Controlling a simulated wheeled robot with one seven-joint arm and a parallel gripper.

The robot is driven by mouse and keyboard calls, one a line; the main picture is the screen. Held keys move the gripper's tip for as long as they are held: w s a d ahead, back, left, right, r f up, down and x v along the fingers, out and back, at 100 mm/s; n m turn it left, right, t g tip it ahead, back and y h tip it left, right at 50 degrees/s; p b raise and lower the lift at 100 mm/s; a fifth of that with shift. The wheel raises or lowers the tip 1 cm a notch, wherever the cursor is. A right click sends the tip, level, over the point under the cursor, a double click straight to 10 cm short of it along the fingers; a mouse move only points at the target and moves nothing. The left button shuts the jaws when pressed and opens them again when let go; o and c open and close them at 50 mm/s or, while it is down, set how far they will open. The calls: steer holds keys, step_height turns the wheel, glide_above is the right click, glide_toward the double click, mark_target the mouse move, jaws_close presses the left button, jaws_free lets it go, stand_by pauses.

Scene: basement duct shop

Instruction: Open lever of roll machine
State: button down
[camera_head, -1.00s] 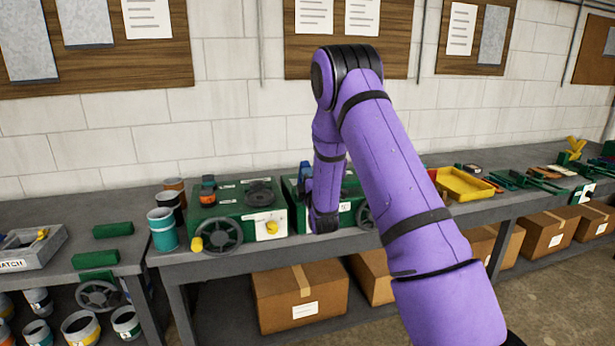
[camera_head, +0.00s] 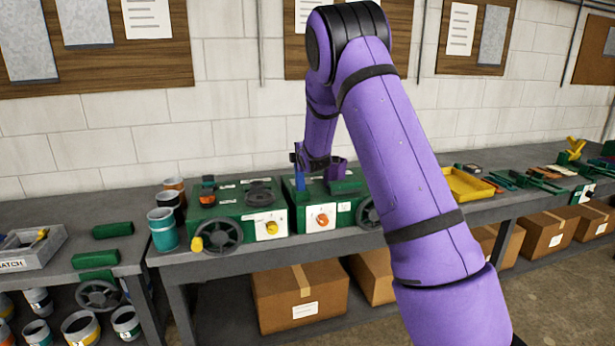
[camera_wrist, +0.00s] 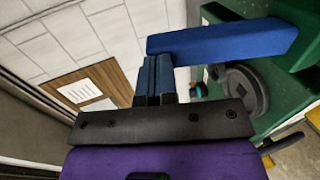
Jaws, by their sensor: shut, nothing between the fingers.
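The roll machine looks to be the right of two green machines (camera_head: 350,213) on the bench. It has a white plate with an orange knob (camera_head: 322,219) and a handwheel (camera_head: 368,214) partly behind my arm. A blue bar, which looks like its lever (camera_head: 300,182), stands upright at its top left. In the wrist view the blue lever (camera_wrist: 225,40) reaches across from the green machine body. My gripper (camera_head: 297,158) is just above the machine, by the lever's top end. In the wrist view its fingers (camera_wrist: 154,70) are shut and empty, close to the lever's free end; contact cannot be told.
Another green machine (camera_head: 232,225) with a yellow knob and a handwheel stands to the left. Cans (camera_head: 163,230) stand beyond it on the bench. A yellow tray (camera_head: 468,184) lies to the right. Cardboard boxes (camera_head: 300,292) fill the shelf below.

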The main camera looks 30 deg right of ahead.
steer(key=shift+w+d+f+g, duration=0.1)
steer(key=shift+w+d+g, duration=0.1)
steer(key=shift+w+g, duration=0.4)
steer(key=shift+w+d, duration=0.15)
steer(key=shift+w, duration=0.6)
